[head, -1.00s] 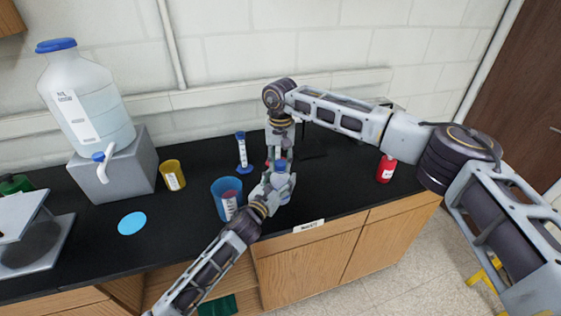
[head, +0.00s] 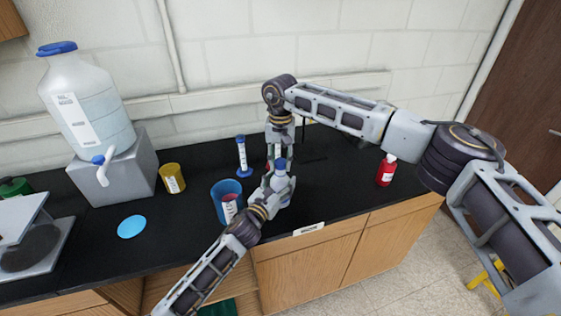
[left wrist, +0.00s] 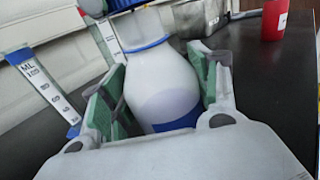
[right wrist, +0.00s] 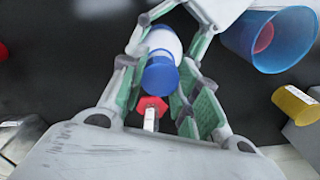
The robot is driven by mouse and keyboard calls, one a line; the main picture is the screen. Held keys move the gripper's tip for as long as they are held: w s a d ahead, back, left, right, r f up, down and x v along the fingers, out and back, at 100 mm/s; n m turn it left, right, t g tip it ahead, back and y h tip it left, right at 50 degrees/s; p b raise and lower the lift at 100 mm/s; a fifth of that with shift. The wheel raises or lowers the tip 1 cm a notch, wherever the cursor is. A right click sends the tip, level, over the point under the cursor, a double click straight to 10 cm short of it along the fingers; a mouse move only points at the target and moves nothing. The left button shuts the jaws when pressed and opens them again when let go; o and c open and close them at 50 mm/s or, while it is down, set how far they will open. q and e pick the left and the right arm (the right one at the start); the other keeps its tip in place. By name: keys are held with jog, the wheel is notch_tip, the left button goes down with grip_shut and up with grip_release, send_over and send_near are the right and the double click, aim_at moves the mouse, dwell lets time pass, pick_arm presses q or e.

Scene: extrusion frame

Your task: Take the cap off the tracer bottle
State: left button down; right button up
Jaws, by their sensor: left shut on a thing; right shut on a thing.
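The tracer bottle (left wrist: 165,85) is white with a blue label and stands between the green pads of my left gripper (left wrist: 160,110), which is shut on its body. The bottle is upright in the head view, near the counter's front edge. Its blue cap (right wrist: 161,76) is between the pads of my right gripper (right wrist: 155,90), which is shut on it from above. The cap also shows in the head view (head: 281,163). The cap is in line with the bottle; whether they are apart I cannot tell. My left gripper (head: 278,184) is below my right gripper (head: 279,150).
A blue cup (head: 222,207) stands close left of the bottle, with a graduated cylinder (head: 243,158) behind it. A yellow cup (head: 172,179), a blue disc (head: 131,227) and a large jug (head: 85,105) are farther left. A red bottle (head: 386,170) stands right.

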aim_at(280, 161)
jog(key=shift+r, duration=0.2)
dwell(0.4)
jog(key=shift+r, duration=1.95)
pick_arm(q)
jog(key=shift+c, duration=1.6)
grip_release()
jog(key=shift+s+a, duration=0.1)
jog(key=shift+s, duration=0.05)
jog(key=shift+v, duration=5.85)
